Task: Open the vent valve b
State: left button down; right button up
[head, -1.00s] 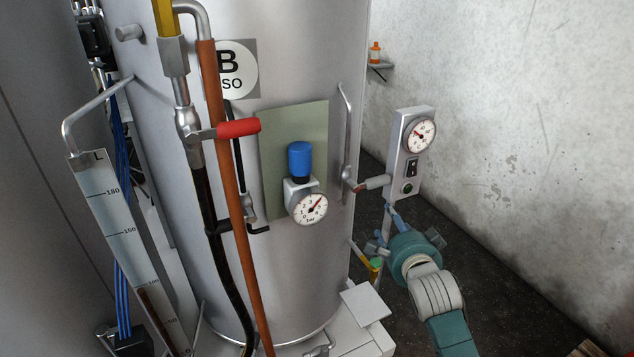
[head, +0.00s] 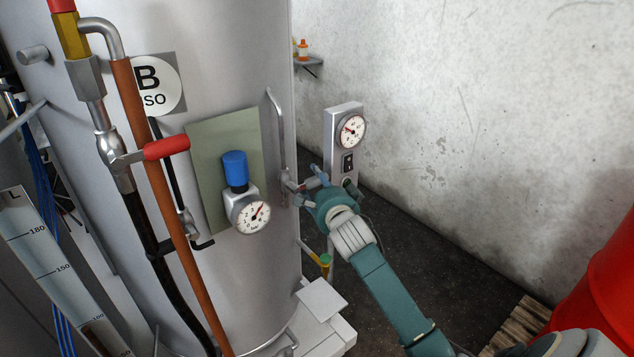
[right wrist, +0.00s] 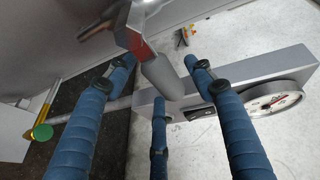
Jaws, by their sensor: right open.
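A small valve (head: 290,184) sits on the thin pipe at the right side of the tank marked B; I take it for vent valve b. In the right wrist view its grey handle grip (right wrist: 158,78), with a red part at its base, points between my fingers. My right gripper (head: 312,184) is at this handle in the head view. In the right wrist view the right gripper (right wrist: 162,72) is open, with blue fingers on both sides of the grip. Contact cannot be told. My left gripper is not in view.
A panel with a round gauge (head: 350,131) and a switch stands close behind my right gripper. A red-handled valve (head: 166,148) and a blue-knobbed regulator (head: 235,170) are on the tank's front. A red drum (head: 605,285) stands at the right.

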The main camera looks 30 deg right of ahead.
jog(key=shift+w, duration=0.2)
jog(key=shift+c, duration=0.5)
grip_shut()
